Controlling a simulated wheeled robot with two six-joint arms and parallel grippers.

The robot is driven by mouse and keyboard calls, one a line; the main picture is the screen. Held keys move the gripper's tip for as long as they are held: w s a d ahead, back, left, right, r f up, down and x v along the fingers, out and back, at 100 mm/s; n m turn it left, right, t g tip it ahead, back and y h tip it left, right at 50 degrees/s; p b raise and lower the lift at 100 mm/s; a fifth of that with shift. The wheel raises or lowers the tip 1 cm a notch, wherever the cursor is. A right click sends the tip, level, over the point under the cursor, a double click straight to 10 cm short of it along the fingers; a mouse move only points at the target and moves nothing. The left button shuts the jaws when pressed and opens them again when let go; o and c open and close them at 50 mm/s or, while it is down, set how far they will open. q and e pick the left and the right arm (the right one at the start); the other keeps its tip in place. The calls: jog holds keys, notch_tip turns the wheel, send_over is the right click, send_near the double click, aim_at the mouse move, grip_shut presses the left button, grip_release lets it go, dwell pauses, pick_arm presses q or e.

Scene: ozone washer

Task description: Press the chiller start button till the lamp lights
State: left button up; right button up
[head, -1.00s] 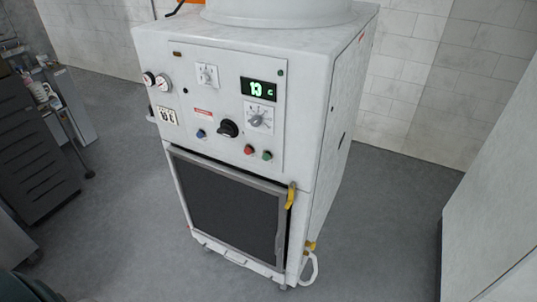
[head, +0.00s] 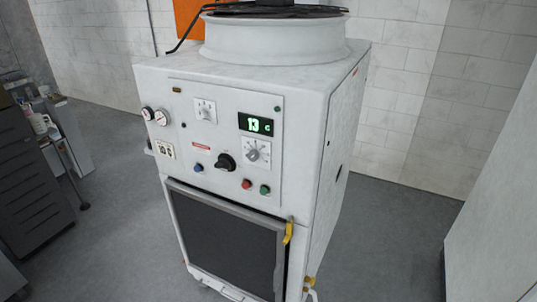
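The chiller (head: 325,95) is a white cabinet standing in the middle of the head view, with a control panel on its upper front. Low on the panel are a red button (head: 246,184), a green button (head: 265,190) and a blue button (head: 198,168). A black rotary knob (head: 225,162) sits between the blue and red ones. The green display (head: 256,124) reads 13 C. A small green lamp (head: 278,109) at the panel's upper right and an amber one (head: 177,90) at upper left look dark. No labels by the buttons are readable. Neither gripper is in view.
A dark mesh grille (head: 225,240) with a yellow handle (head: 288,233) is below the panel. A grey drawer cabinet (head: 30,185) stands at left, a pale cabinet (head: 495,210) at right. Grey floor (head: 385,235) is clear between the chiller and the pale cabinet.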

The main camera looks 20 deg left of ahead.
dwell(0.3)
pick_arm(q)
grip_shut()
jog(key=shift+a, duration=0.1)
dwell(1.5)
